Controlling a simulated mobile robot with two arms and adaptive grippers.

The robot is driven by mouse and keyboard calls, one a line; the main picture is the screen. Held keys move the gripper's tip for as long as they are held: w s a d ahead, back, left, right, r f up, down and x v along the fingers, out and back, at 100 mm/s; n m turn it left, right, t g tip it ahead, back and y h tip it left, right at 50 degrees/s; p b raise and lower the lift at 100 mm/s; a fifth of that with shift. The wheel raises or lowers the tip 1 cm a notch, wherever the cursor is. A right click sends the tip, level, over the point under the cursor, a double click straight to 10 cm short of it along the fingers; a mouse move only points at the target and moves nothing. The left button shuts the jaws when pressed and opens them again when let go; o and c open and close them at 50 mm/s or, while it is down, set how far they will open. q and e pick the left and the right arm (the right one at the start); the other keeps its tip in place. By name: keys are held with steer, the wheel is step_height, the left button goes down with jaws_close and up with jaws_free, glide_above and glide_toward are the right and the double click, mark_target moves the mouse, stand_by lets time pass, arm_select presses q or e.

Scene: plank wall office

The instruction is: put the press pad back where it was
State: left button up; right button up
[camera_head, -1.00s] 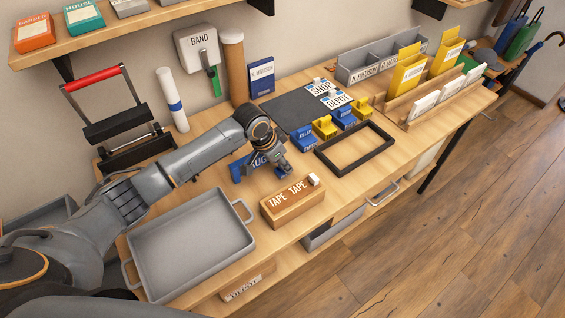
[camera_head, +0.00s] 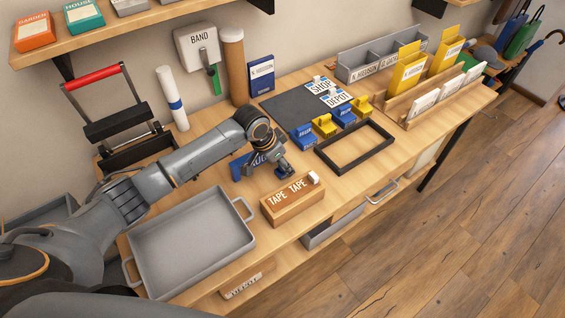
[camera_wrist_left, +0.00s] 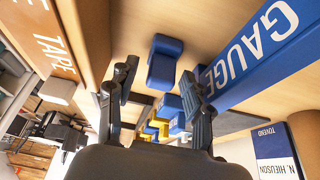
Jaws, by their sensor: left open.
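My left gripper (camera_head: 277,166) is open and low over the bench, between the blue GAUGE block (camera_head: 240,168) and the wooden TAPE box (camera_head: 292,201). A small blue two-part piece (camera_wrist_left: 164,62) lies on the bench ahead of the open fingers (camera_wrist_left: 160,100) in the wrist view, apart from them. It shows partly beside the fingertips in the head view (camera_head: 286,170). No label marks anything as the press pad, and I cannot tell whether this piece is it. A black press (camera_head: 120,125) with a red handle stands at the back left. My right gripper is not in view.
A grey tray (camera_head: 246,236) fills the front left. A dark mat (camera_head: 285,110), blue and yellow blocks (camera_head: 324,125) and a black empty frame (camera_head: 370,160) lie to the right. Card racks (camera_head: 400,112) stand beyond. The wall and shelf (camera_head: 130,20) bound the back.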

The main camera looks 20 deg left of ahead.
arm_select(q)
steer(key=v, duration=1.1)
steer(key=shift+r, duration=0.4)
steer(key=shift+s+a+f, duration=0.1)
steer(key=shift+s, duration=0.05)
